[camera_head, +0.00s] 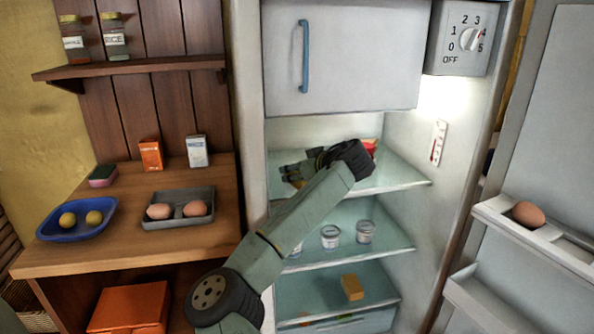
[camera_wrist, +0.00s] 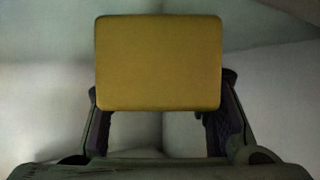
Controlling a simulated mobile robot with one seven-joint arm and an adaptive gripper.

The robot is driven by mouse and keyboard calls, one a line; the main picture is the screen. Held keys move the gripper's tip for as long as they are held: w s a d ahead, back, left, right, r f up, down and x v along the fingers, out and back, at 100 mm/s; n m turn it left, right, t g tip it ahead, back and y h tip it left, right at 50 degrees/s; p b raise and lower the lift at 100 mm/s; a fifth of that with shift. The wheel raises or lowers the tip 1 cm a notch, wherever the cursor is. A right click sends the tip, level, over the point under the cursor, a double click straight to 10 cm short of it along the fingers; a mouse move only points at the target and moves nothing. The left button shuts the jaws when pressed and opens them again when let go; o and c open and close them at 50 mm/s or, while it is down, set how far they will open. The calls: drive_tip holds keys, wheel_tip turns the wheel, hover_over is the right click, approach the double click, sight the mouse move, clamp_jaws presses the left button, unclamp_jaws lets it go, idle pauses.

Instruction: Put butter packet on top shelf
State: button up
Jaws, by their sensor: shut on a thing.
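The butter packet (camera_wrist: 158,62) is a plain yellow block that fills the upper middle of the wrist view. My gripper (camera_wrist: 163,105) is shut on it, with one dark finger at each side. In the head view my gripper (camera_head: 290,171) reaches into the open fridge, over the top shelf (camera_head: 395,178). A little yellow of the packet shows at the fingers there. I cannot tell whether the packet touches the shelf.
A red item (camera_head: 369,147) is behind my wrist on the top shelf. White cups (camera_head: 331,237) stand on the middle shelf. Another yellow-orange block (camera_head: 351,287) lies on the lower shelf. The open door (camera_head: 545,110) is at right, a wooden counter (camera_head: 120,250) at left.

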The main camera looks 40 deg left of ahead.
drive_tip(key=o, duration=1.3)
